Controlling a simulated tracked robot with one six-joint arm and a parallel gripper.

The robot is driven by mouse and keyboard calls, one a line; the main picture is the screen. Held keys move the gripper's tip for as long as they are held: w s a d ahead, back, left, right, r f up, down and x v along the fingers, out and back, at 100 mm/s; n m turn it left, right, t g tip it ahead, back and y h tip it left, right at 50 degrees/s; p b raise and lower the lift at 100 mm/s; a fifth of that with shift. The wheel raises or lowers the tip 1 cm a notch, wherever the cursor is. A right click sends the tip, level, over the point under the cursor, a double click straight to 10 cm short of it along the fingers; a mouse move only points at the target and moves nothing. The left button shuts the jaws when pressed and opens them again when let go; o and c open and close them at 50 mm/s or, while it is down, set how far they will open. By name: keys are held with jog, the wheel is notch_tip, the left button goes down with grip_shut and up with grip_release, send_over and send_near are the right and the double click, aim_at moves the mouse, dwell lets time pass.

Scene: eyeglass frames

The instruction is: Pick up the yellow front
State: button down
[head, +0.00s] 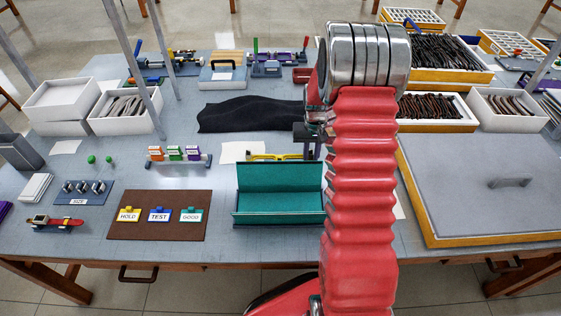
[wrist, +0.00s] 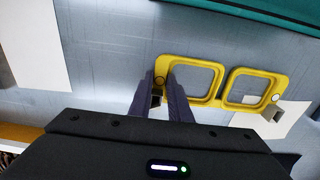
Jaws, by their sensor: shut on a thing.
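The yellow front (wrist: 225,103) is an eyeglass front with two empty rounded-square rims. In the wrist view its left end is between the dark fingers of my gripper (wrist: 161,82), which are shut on it. Its other end reaches out to the right, with a small grey block (wrist: 271,113) by that end. In the head view the yellow front (head: 268,157) shows behind the open teal case. My gripper (head: 308,140) is at its right end, partly hidden by my red arm. I cannot tell whether the front is clear of the table.
The open teal case (head: 280,208) stands just in front. A black cloth (head: 250,114) lies behind. White paper (head: 238,152) lies under or beside the front. A brown mat (head: 160,230) with labelled tags is at left, a large grey-topped box (head: 480,180) at right.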

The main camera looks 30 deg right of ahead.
notch_tip(320, 180, up, 10)
dwell(0.7)
dwell(0.4)
